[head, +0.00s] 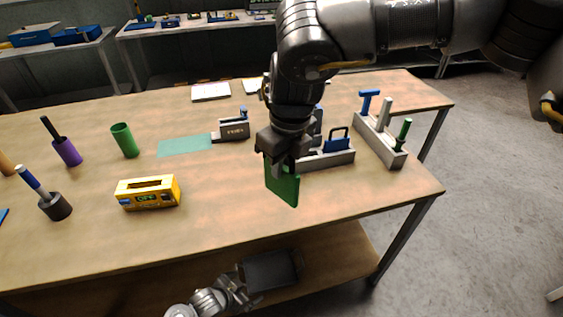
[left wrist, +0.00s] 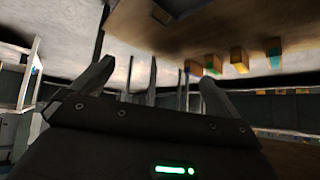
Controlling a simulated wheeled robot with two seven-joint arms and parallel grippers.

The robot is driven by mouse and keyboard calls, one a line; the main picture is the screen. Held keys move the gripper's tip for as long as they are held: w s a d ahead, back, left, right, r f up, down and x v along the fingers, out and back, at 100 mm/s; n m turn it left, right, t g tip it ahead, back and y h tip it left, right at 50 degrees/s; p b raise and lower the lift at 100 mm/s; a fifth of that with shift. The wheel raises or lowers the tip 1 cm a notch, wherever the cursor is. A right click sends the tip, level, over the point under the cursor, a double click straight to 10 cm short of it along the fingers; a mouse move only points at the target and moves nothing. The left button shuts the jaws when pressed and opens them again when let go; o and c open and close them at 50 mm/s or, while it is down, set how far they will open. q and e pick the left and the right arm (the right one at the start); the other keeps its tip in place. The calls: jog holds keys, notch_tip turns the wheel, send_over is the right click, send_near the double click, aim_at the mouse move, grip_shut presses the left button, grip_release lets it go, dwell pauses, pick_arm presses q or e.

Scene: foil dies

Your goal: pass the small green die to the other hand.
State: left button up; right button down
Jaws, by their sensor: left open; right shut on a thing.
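The green die (head: 282,186) is a thin, flat green plate in the head view. My right gripper (head: 280,163) is shut on its upper end and holds it above the front part of the workbench, hanging down. My left gripper (head: 252,287) is low at the bottom of the head view, in front of the table edge, below and apart from the die. In the left wrist view its two fingers (left wrist: 155,85) stand wide apart with nothing between them. The die cannot be made out in that view.
The wooden workbench (head: 230,220) carries a yellow box (head: 148,192), a green cup (head: 125,141), a purple cup (head: 67,151), a dark cup (head: 55,207), a teal mat (head: 185,146) and a grey rack (head: 382,140). The bench front is clear around the die.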

pick_arm(q)
jog(key=s+a+f+n+g+y, duration=0.1)
jog(key=s+a+f+n+y, duration=0.1)
jog(key=s+a+f, duration=0.45)
jog(key=s+a+f+n+g+y, duration=0.1)
jog(key=s+a+f+g, duration=0.15)
jog(key=s+f, duration=0.65)
jog(key=s+a+f+n+g, duration=0.1)
jog(key=s+f, duration=0.3)
jog(key=s, duration=0.6)
jog(key=s+a+f+n+g+y, duration=0.1)
jog(key=s+f, duration=0.3)
jog(key=s, duration=0.6)
jog(key=shift+a+f+g+y, duration=0.25)
jog(key=shift+a+g+y, duration=0.1)
jog(key=shift+a, duration=0.45)
